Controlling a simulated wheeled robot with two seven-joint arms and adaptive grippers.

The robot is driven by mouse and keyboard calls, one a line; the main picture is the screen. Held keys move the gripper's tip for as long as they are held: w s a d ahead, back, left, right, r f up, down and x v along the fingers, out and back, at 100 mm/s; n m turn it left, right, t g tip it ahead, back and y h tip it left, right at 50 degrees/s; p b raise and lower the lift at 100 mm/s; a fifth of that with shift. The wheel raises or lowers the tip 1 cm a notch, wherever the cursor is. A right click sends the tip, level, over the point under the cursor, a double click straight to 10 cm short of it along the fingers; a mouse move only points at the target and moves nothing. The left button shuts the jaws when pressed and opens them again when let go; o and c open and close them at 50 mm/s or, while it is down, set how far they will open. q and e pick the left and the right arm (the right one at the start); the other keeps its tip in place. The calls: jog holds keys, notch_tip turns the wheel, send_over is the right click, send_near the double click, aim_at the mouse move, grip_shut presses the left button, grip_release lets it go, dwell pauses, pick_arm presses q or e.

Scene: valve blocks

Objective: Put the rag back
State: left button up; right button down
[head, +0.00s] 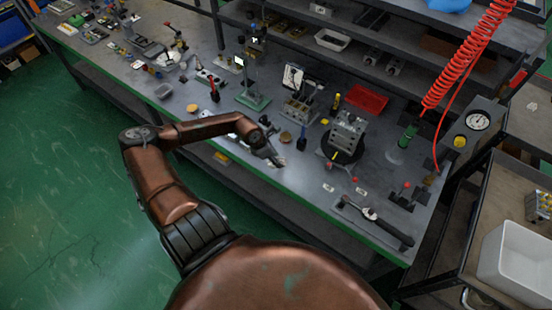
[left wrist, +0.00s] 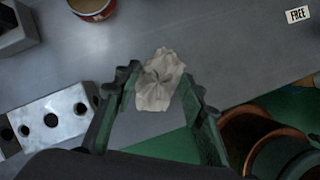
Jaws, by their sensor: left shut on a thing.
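My left gripper (head: 276,159) is over the near edge of the grey workbench (head: 310,182), around the middle of the head view. In the left wrist view its two green-edged fingers are on either side of a crumpled off-white rag (left wrist: 157,82). The gripper is shut on the rag, which sticks out past the fingertips. In the head view the rag is too small to make out clearly. My right gripper is not in view.
A metal block with holes (left wrist: 48,122) and a tin (left wrist: 92,8) are left of the gripper in the wrist view. A valve block (head: 348,130), red tray (head: 367,98) and wrench (head: 375,222) are to its right in the head view. A red coiled hose (head: 465,60) hangs at right.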

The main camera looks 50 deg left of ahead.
pick_arm(q)
jog(key=shift+f, duration=0.1)
jog(key=o, duration=1.1)
jog(key=p+v, duration=0.2)
jog(key=v, duration=1)
